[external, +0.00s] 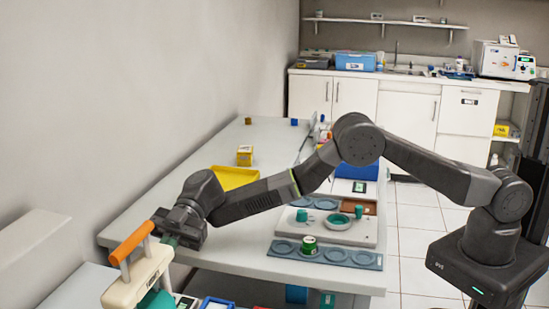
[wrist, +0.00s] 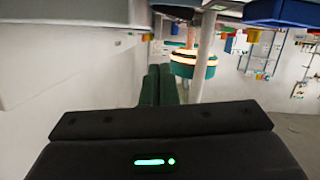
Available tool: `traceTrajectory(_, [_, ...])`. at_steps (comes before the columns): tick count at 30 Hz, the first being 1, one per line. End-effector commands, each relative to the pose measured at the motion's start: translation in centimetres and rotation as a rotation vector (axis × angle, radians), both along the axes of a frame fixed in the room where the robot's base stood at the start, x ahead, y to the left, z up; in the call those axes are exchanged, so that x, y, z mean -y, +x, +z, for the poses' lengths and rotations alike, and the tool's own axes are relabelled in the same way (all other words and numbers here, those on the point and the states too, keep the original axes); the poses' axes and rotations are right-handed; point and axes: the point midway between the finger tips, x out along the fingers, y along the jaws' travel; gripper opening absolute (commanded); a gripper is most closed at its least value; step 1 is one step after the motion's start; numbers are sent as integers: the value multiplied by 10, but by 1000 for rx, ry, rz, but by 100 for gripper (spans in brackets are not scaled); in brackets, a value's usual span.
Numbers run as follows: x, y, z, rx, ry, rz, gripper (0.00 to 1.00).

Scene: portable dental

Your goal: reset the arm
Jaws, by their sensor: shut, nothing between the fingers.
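My arm reaches left across the near end of the white table (external: 215,145), bent at the elbow. My gripper (external: 168,240) is low at the table's near left corner, just behind an orange-handled cream carrier (external: 140,272). I cannot tell whether it touches the carrier. In the wrist view my gripper (wrist: 159,70) has its two dark green fingers side by side, shut with nothing between them. A teal round thing with a lit orange band (wrist: 193,62) shows just right of the fingers there, beside a pale post.
A yellow tray (external: 232,178) and a yellow box (external: 244,155) lie on the table behind my forearm. A grey tray (external: 325,253) holding a green can (external: 308,246) is at the near right. The table's left part is clear. A wall stands at left.

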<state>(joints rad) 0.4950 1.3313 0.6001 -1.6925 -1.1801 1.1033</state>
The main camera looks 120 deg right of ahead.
Motion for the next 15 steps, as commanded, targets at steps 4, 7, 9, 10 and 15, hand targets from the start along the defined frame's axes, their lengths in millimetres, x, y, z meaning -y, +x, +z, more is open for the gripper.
traceTrajectory(4, [-9, -2, -3, 20, -19, 1, 0])
traceTrajectory(7, [9, -18, 7, 20, -19, -5, 0])
traceTrajectory(9, [18, -28, 10, 18, -18, -3, 0])
traceTrajectory(10, [22, -33, 12, 19, -18, -4, 0])
traceTrajectory(15, [44, -57, 20, 18, -18, -3, 0])
